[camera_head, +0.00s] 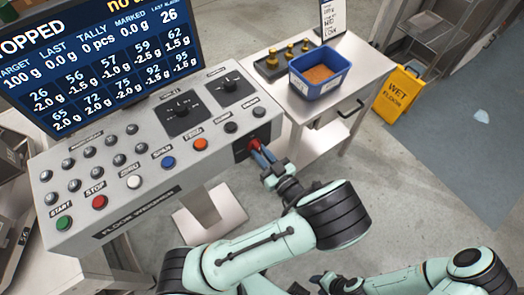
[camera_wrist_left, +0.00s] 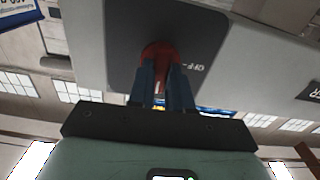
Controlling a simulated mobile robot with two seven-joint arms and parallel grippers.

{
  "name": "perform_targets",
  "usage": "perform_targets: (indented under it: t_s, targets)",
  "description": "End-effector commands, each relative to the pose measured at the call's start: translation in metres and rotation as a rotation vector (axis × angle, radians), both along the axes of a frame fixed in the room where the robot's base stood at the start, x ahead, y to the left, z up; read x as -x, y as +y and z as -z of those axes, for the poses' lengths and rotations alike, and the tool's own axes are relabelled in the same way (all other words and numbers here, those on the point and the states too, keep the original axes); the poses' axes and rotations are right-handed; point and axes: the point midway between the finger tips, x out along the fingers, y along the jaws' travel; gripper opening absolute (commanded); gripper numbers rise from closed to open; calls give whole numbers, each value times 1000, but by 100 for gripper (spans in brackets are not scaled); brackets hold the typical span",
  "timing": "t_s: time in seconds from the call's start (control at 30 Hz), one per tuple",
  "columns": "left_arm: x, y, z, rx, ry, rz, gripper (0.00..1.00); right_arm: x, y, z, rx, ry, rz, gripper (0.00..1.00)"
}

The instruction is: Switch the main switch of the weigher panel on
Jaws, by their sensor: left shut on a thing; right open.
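The weigher panel (camera_head: 150,150) is a grey box labelled FLOOR WEIGHER below a lit screen. Its main switch (camera_head: 254,144) is a red knob on a dark plate at the panel's right end. In the left wrist view the red knob (camera_wrist_left: 160,50) sits on the dark plate, with the lettering OFF to its right. My left gripper (camera_head: 262,156) is shut on this knob, its blue fingers on either side and hiding part of it. Which way the knob points is hard to tell. My right gripper (camera_head: 318,285) is open at the bottom edge, partly cut off.
Push buttons, including green START (camera_head: 64,223) and red STOP (camera_head: 99,202), and two black dials (camera_head: 182,108) cover the panel. A side table (camera_head: 365,75) holds a blue tub (camera_head: 320,83) and brass weights (camera_head: 288,53). A yellow wet-floor sign (camera_head: 397,94) stands right.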

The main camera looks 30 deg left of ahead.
Motion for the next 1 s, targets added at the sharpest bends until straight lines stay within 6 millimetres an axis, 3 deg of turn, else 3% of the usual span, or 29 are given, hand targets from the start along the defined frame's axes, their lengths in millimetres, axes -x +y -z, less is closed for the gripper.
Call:
perform_targets:
  t_s: [0.53, 0.57, 0.63, 1.0]
  targets:
    - [0, 0, 1, -15, 36, 2, 0, -3, 0, -4, 0, -2, 0, 44]
    - [0, 0, 1, -15, 36, 2, 22, -3, 0, -4, 0, -2, 0, 44]
    - [0, 0, 1, -15, 36, 2, 45, -3, 0, -4, 0, -2, 0, 44]
    - [1, -4, 1, -13, 32, 3, 45, -2, 0, -3, 0, -2, 0, 44]
